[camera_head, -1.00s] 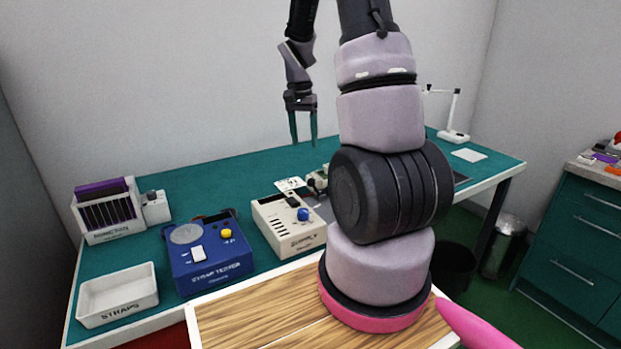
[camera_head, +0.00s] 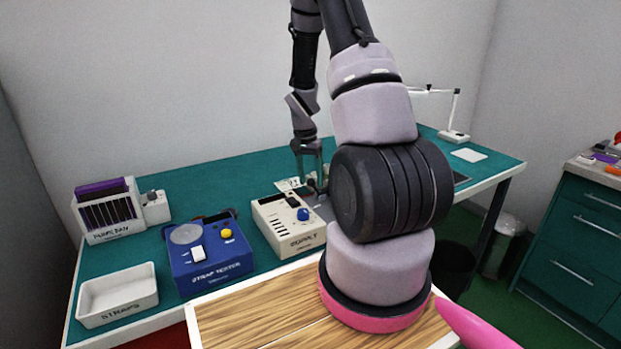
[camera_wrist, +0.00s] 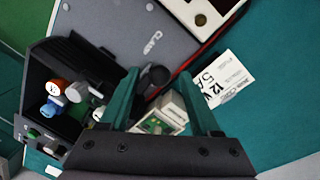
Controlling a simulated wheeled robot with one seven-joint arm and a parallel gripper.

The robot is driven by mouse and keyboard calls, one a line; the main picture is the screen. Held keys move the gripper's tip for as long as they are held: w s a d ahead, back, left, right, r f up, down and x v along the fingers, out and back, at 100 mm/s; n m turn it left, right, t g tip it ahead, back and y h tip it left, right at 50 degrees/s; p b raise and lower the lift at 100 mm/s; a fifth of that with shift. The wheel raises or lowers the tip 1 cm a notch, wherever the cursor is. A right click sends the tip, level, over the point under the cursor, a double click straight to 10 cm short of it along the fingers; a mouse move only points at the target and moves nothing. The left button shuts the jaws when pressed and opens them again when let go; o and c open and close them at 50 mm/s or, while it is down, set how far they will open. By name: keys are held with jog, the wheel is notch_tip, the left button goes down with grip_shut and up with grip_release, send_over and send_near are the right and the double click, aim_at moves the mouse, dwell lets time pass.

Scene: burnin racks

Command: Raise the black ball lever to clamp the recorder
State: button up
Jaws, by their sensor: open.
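My gripper (camera_head: 309,181) hangs low over the fixture behind the beige supply box, pointing down. In the wrist view its two teal fingers (camera_wrist: 157,76) are spread apart with nothing held. A round black knob, seemingly the black ball lever's end (camera_wrist: 155,76), shows between the fingertips; I cannot tell whether they touch it. A small pale unit with a green board, apparently the recorder (camera_wrist: 170,112), sits between the fingers, partly hidden by them. A grey plate (camera_wrist: 150,42) lies beyond the knob. In the head view my arm hides much of the fixture.
A black bin (camera_wrist: 62,85) with coloured caps stands left of the fingers in the wrist view. A printed white card (camera_wrist: 222,80) lies at right. The supply box (camera_head: 288,225), blue strap tester (camera_head: 208,260) and white straps tray (camera_head: 118,296) stand on the teal bench.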

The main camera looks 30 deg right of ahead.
grip_shut()
dwell(1.5)
